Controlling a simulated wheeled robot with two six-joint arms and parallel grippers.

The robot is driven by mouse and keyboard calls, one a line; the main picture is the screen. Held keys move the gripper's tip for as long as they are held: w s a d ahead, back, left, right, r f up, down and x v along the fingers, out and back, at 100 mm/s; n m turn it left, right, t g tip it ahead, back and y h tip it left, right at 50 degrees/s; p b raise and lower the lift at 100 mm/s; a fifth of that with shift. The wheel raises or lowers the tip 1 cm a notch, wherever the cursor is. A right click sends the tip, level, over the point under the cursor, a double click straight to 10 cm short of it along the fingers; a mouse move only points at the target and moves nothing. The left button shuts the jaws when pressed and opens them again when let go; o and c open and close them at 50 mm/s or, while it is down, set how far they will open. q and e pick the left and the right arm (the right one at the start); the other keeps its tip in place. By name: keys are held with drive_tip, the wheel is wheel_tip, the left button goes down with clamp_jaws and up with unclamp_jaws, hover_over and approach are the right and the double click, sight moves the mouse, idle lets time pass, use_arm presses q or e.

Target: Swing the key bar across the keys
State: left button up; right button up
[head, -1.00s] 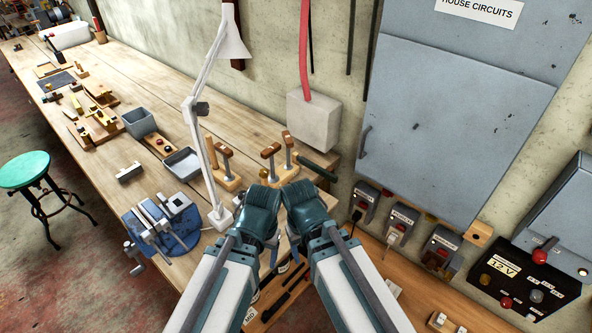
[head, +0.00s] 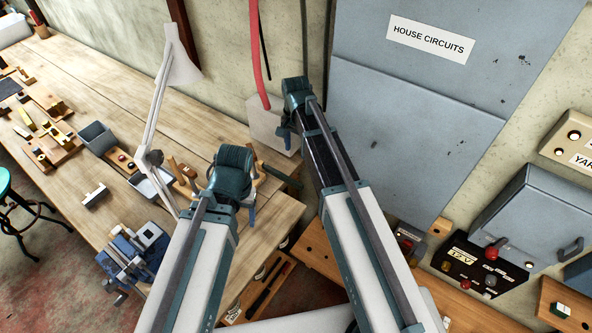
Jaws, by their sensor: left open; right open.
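A dark green bar (head: 280,175), which looks like the key bar, sticks out over the right end of the bench, close to the wall. The keys sit in grey switch boxes low on the wall; one box (head: 408,240) shows beside my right arm, and the others are hidden behind it. My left gripper (head: 250,212) is open over the bench end, left of and below the bar in the picture. My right gripper (head: 288,138) is open in front of the white wall box, above the bar in the picture. Neither gripper visibly touches the bar.
A lamp (head: 155,125), wooden tool stands (head: 182,175) and a blue vise (head: 135,250) stand on the bench left of my grippers. A wooden block (head: 440,227) with a hole is on the wall beneath the grey cabinet (head: 430,110). A control panel (head: 487,268) is further right.

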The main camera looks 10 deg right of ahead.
sight(296, 176)
use_arm(q)
wheel_tip(296, 176, down, 14)
drive_tip(key=b, duration=1.3)
drive_tip(key=shift+r, duration=0.1)
use_arm(e)
wheel_tip(296, 176, down, 14)
drive_tip(key=shift+r, duration=0.1)
clamp_jaws()
